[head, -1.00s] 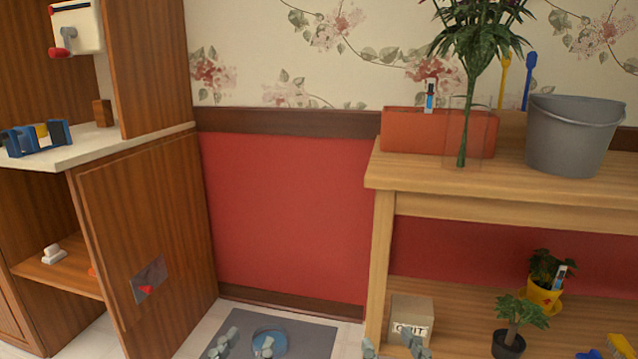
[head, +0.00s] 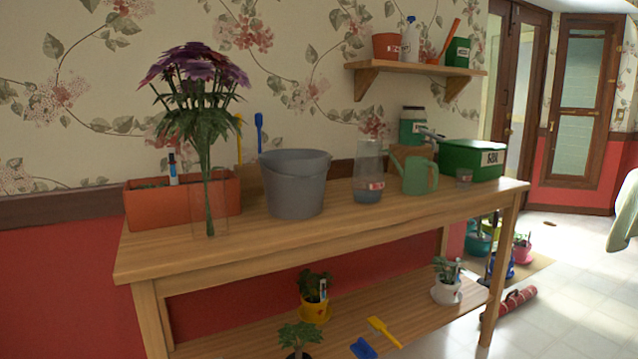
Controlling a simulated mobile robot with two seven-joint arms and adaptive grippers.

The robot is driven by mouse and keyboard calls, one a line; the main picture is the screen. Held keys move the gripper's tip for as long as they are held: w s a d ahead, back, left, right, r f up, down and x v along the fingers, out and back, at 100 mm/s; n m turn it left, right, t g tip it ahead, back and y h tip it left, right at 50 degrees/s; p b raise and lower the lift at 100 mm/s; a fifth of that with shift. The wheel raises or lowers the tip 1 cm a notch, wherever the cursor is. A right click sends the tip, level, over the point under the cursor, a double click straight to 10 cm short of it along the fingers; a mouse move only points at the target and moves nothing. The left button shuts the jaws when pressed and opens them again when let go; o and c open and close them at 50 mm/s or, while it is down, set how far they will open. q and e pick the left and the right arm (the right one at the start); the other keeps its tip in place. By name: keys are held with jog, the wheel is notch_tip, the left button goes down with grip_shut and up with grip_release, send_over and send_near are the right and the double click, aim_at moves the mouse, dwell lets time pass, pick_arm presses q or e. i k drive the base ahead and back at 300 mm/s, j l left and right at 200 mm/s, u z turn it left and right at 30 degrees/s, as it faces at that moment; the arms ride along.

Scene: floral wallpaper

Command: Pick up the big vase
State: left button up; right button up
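A tall clear glass vase (head: 220,212) stands upright near the left end of the wooden table (head: 260,252). It holds a bunch of purple flowers (head: 197,75) with long green stems. A second clear glass vessel (head: 368,160), with a grey lower part and a red and white label, stands right of the grey bucket. I cannot tell which of the two is the big vase. Neither of my grippers shows in the head view now.
An orange planter (head: 150,206) is close behind the flower vase. A grey bucket (head: 294,190) stands between the two glass vessels. A green watering can (head: 417,176) and a green box (head: 470,160) are farther right. Potted plants (head: 446,284) are on the lower shelf.

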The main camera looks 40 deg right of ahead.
aim_at(368, 181)
jog(key=z, duration=1.55)
